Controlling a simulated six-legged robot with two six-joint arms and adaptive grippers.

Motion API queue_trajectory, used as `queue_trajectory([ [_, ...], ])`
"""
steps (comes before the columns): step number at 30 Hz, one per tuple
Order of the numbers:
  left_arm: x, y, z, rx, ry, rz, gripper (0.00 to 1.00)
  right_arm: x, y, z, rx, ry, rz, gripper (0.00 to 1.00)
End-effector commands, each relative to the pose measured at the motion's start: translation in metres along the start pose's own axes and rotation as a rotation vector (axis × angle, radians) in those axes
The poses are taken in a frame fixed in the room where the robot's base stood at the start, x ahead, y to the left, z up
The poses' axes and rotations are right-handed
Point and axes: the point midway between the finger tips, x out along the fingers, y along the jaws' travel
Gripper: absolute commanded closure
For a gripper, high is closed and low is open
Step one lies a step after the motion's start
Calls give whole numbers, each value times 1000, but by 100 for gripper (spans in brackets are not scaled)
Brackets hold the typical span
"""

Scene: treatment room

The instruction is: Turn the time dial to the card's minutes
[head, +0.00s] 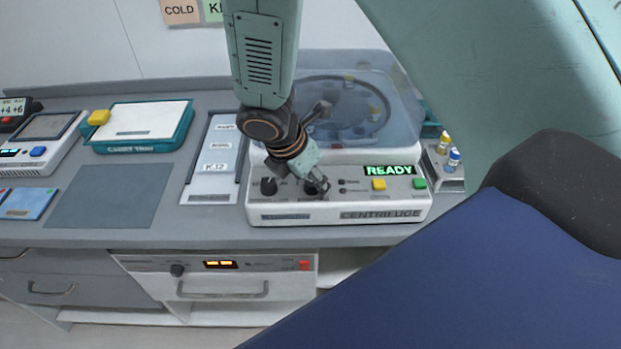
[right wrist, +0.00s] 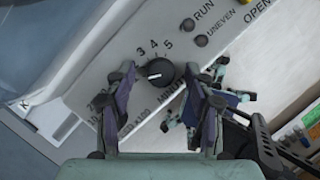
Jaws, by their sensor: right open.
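The white centrifuge (head: 385,207) stands on the bench, its green display reading READY. Two dark dials are on its front panel; the left dial (head: 268,186) is clear of my arm. My right gripper (head: 318,188) is at the other dial, which it partly covers. In the right wrist view this black time dial (right wrist: 160,72) has a white pointer mark and printed numbers, including 3, 4 and 5, around it. My open right fingers (right wrist: 165,108) are on either side of it, apart from it. My left gripper is not in view.
A teal tray (head: 183,135) with a white lid, a flat grey mat (head: 105,195) and a device (head: 38,140) are at the left. Small vials (head: 454,157) stand in a holder right of the centrifuge. A blue surface (head: 480,280) fills the lower right.

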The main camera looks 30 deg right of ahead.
Motion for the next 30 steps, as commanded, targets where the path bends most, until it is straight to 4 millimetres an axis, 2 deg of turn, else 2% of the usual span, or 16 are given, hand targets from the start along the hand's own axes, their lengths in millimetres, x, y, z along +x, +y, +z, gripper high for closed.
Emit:
queue_trajectory([
  [2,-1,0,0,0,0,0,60,-1,0,0,0,0,0,47],
  [20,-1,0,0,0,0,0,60,0,0,1,0,1,0,98],
  [30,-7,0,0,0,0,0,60,-1,1,1,44,1,-18,100],
])
